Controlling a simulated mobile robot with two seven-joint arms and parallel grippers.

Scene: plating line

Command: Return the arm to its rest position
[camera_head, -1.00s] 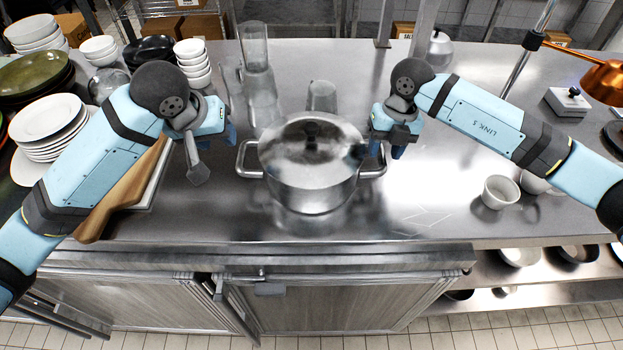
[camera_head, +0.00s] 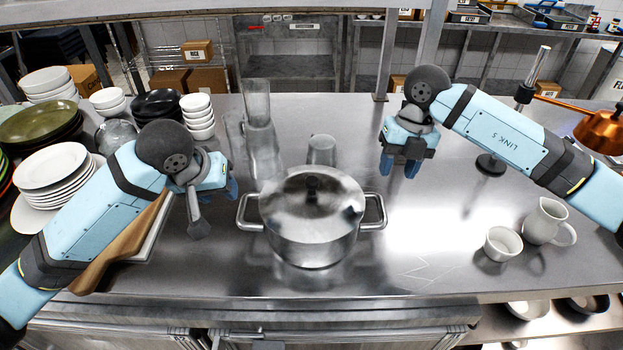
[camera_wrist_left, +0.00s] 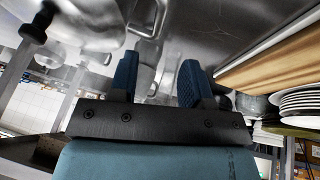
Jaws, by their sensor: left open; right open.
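My left gripper (camera_head: 232,188) is open and empty above the steel counter, left of the lidded pot. In the left wrist view its two blue fingers (camera_wrist_left: 158,82) stand apart with nothing between them. My right gripper (camera_head: 400,166) is open and empty above the counter, up and to the right of the pot, apart from it. The steel pot (camera_head: 312,215) stands upright on the counter with its lid on. Its side handle shows near the left finger in the wrist view (camera_wrist_left: 147,20), but the distance is hard to tell.
Stacked white plates (camera_head: 52,172), bowls (camera_head: 198,112) and a wooden board (camera_head: 122,245) crowd the left. Clear glasses (camera_head: 257,103) stand behind the pot. A white cup (camera_head: 502,243), white jug (camera_head: 545,221) and copper lamp (camera_head: 600,128) are right. The counter (camera_head: 425,235) right of the pot is clear.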

